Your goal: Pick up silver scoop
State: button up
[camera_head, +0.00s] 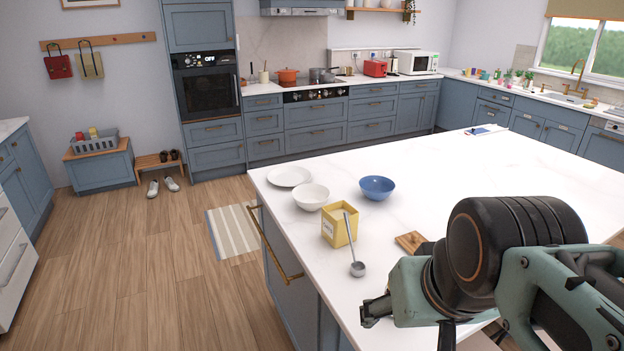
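The silver scoop (357,269) is on the white island counter, near its left front edge. Its round bowl is low and its thin handle slants up across the front of a yellow box (334,228). I cannot tell whether the handle touches the box. My gripper (408,318) is at the lower right, nearer to the camera than the scoop and apart from it. Its dark finger parts show only partly, and my arm hides the rest, so its opening is unclear.
On the island (440,180), a white plate (289,176), a white bowl (311,197) and a blue bowl (377,187) stand behind the box. A small wooden board (409,241) lies to the right, partly behind my arm. The far middle of the counter is clear.

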aim_at(358, 268)
jog(key=i+j+z, duration=0.1)
jog(key=i+j, duration=0.25)
jog(key=j, duration=0.3)
jog(key=i+j+z, duration=0.15)
jog(key=j, duration=0.2)
jog(key=i+j, duration=0.2)
jog(key=j, duration=0.15)
jog(key=i+j+z, duration=0.15)
jog(key=j, duration=0.2)
